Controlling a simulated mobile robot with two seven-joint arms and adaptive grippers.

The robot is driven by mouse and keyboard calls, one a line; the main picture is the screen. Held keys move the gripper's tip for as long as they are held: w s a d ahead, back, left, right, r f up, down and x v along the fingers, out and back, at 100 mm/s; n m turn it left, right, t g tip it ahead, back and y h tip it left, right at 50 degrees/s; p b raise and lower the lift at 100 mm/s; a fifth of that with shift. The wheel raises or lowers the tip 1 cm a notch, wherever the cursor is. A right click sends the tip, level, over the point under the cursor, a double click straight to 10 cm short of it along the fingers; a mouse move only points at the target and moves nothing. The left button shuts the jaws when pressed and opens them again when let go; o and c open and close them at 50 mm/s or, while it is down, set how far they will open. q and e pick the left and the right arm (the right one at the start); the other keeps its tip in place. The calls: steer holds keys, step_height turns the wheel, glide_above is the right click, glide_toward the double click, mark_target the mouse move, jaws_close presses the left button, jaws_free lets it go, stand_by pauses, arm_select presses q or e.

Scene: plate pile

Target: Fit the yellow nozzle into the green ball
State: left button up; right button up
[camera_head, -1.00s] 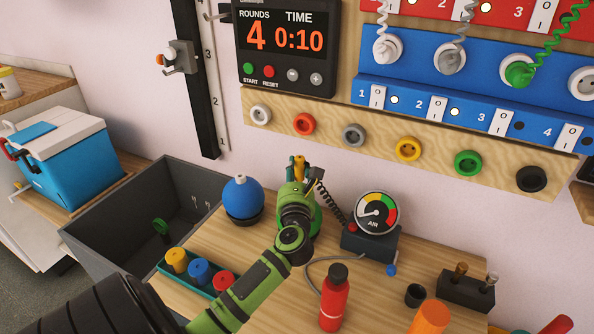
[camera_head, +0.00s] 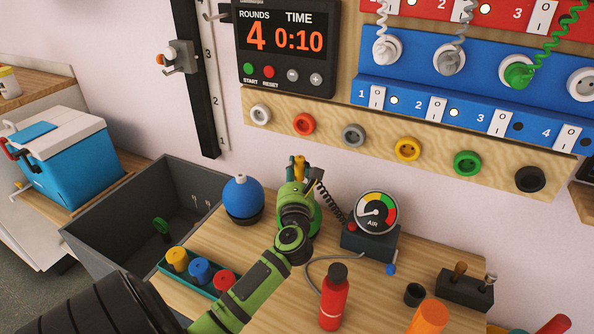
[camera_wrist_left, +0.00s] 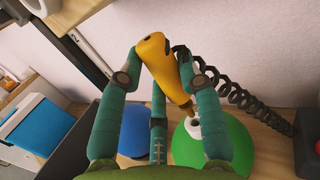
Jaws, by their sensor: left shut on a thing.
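My left gripper (camera_head: 302,178) is shut on the yellow nozzle (camera_wrist_left: 167,72). In the left wrist view the teal fingers (camera_wrist_left: 160,80) are around the nozzle, which is tilted with its thin tip pointing down. The black coiled hose runs from its top. The green ball (camera_wrist_left: 238,158) lies below, with a white valve (camera_wrist_left: 194,127) on top. The nozzle's tip is right at this valve; I cannot tell whether it is inside. In the head view the green ball (camera_head: 315,222) is mostly hidden behind my gripper. My right gripper is not in view.
A blue ball (camera_head: 242,198) stands left of the green ball. The air gauge box (camera_head: 372,243) stands to the right. A tray of coloured caps (camera_head: 172,271), a red bottle (camera_head: 333,300) and an orange object (camera_head: 430,316) are nearer. A grey bin (camera_head: 110,225) is at left.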

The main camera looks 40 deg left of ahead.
arm_select(q)
steer(key=shift+f+b, duration=0.35)
steer(key=shift+f, duration=0.1)
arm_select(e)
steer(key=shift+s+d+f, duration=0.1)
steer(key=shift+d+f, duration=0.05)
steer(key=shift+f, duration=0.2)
arm_select(q)
steer(key=shift+f, duration=0.15)
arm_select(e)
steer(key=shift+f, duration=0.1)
arm_select(q)
steer(key=shift+f+b, duration=0.45)
steer(key=shift+f, duration=0.05)
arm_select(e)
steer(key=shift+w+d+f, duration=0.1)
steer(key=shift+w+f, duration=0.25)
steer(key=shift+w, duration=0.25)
arm_select(q)
steer(key=shift+f+b, duration=0.4)
steer(key=shift+f, duration=0.15)
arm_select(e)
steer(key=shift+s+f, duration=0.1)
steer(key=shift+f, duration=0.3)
arm_select(q)
steer(key=shift+f, duration=0.15)
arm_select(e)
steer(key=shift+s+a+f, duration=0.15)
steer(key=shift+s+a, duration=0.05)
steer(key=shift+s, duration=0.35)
